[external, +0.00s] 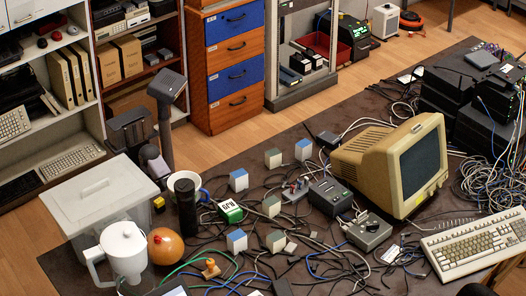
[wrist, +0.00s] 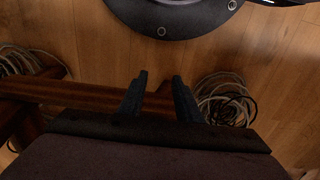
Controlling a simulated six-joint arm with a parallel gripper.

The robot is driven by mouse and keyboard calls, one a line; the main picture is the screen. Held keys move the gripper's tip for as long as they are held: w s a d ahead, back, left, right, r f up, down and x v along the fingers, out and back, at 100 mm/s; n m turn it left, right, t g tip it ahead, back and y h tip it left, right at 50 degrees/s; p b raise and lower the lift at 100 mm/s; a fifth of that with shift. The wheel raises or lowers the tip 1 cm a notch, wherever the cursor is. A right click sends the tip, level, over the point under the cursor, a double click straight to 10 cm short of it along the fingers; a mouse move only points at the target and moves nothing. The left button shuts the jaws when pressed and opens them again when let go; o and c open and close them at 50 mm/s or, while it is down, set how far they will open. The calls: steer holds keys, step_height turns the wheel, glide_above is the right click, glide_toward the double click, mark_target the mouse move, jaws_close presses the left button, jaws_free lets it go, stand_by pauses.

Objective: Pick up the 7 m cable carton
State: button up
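Several small cube cartons stand spread among cables on the dark table in the external view. Some have blue tops, such as the near carton (external: 237,241), the middle carton (external: 238,180) and the far carton (external: 303,150). Others are grey-green, such as the far one (external: 273,158), the middle one (external: 271,206) and the near one (external: 276,241). Their labels are too small to read, so I cannot tell which is the 7 m one. My gripper (wrist: 158,76) is open and empty in the wrist view, away from the cartons. No carton shows there.
A beige monitor (external: 393,165), a grey box (external: 366,232), a black cylinder (external: 186,207), a green-and-white box (external: 230,211) and a lidded translucent bin (external: 98,192) stand around the cartons. Loose cables cover much of the table. Cable coils (wrist: 225,98) lie below in the wrist view.

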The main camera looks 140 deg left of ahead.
steer(key=o, duration=0.9)
steer(key=shift+c, duration=0.2)
